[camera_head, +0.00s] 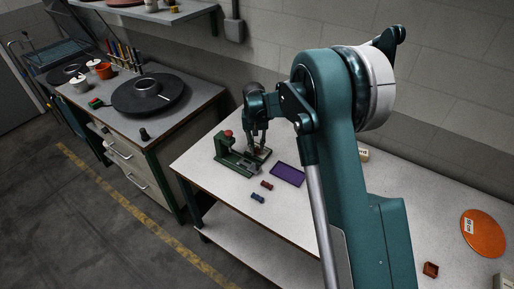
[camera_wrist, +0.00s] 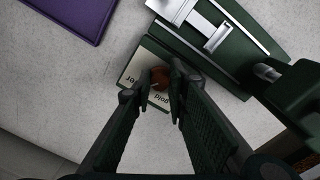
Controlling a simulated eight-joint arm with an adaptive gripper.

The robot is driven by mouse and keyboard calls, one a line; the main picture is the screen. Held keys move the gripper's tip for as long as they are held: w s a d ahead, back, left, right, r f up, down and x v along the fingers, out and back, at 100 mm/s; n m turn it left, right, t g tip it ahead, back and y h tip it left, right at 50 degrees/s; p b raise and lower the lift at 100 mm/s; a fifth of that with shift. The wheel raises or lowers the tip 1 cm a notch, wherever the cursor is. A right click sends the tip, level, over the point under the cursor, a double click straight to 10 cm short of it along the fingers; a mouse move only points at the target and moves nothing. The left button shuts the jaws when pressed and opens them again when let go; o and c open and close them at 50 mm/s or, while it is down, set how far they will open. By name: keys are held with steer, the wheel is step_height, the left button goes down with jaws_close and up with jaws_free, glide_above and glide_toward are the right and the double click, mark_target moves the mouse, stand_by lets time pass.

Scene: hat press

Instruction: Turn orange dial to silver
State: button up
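In the wrist view, the orange dial (camera_wrist: 160,75) sits on a small pale label plate (camera_wrist: 133,75) beside the green press. My gripper (camera_wrist: 159,86) reaches down with one finger on each side of the dial. The gap at the tips is about as wide as the dial; I cannot tell whether they touch it. In the head view, my gripper (camera_head: 257,147) hides the dial.
The green press (camera_head: 232,158) stands beside my gripper on the pale table. A purple tray (camera_head: 288,174) and small red (camera_head: 267,185) and blue (camera_head: 257,198) pieces lie nearby. An orange disc (camera_head: 484,234) lies at the right. A side bench holds a black round plate (camera_head: 128,98).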

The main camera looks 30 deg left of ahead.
mark_target(256, 149)
steer(key=shift+n+b, duration=0.45)
steer(key=shift+n, duration=0.15)
steer(key=o, duration=0.9)
steer(key=shift+r, duration=0.1)
steer(key=shift+s+a+r, duration=0.1)
steer(key=shift+r, duration=2.85)
steer(key=shift+s+a+r, duration=0.1)
steer(key=shift+r, duration=2.85)
